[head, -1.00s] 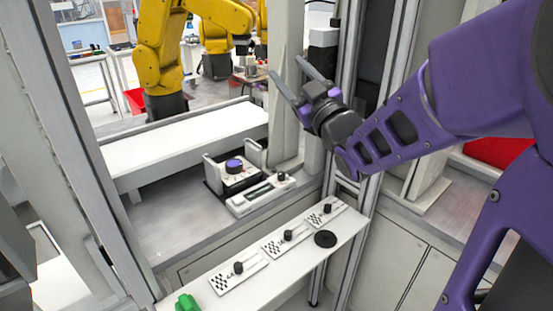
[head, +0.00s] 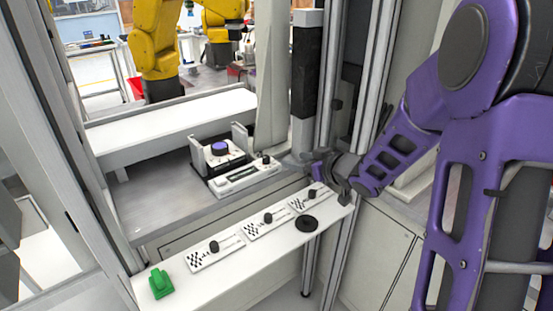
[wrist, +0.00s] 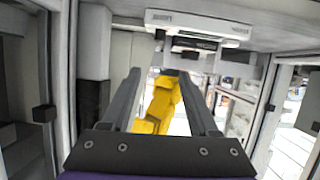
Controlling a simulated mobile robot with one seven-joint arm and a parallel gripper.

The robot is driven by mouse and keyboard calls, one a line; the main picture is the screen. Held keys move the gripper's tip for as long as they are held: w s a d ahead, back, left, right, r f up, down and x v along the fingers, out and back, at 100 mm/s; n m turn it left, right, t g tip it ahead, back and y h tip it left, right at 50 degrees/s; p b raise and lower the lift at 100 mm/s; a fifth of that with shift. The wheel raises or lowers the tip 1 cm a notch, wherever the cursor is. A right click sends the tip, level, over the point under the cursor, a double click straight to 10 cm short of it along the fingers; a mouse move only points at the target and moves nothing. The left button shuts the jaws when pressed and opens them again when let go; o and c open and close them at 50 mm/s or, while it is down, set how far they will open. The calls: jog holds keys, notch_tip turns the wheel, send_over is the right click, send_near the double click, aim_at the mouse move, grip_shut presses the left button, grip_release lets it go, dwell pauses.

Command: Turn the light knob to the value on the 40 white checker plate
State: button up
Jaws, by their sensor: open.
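Three white plates with black checker patterns and black knobs lie in a row on the white shelf (head: 270,262): a near plate (head: 230,243), a middle plate (head: 281,224) and a far plate (head: 322,189). Their printing is too small to read. Behind them is a device with a purple round knob (head: 219,147), and in front of it a white panel (head: 240,180) with a small black knob (head: 266,157). I cannot tell which is the light knob. My gripper (head: 292,160) is above the far plate, apart from it. The wrist view shows its fingers (wrist: 161,78) open and empty.
A green block (head: 160,284) sits at the shelf's near end and a black disc (head: 306,223) near its right edge. Metal posts (head: 334,90) stand behind my gripper. Yellow robot arms (head: 155,50) stand beyond the white conveyor (head: 170,125).

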jog(key=f, duration=0.1)
jog(key=b, duration=0.3)
send_near(266, 157)
jog(key=x, duration=1)
jog(key=shift+w, duration=0.1)
grip_shut()
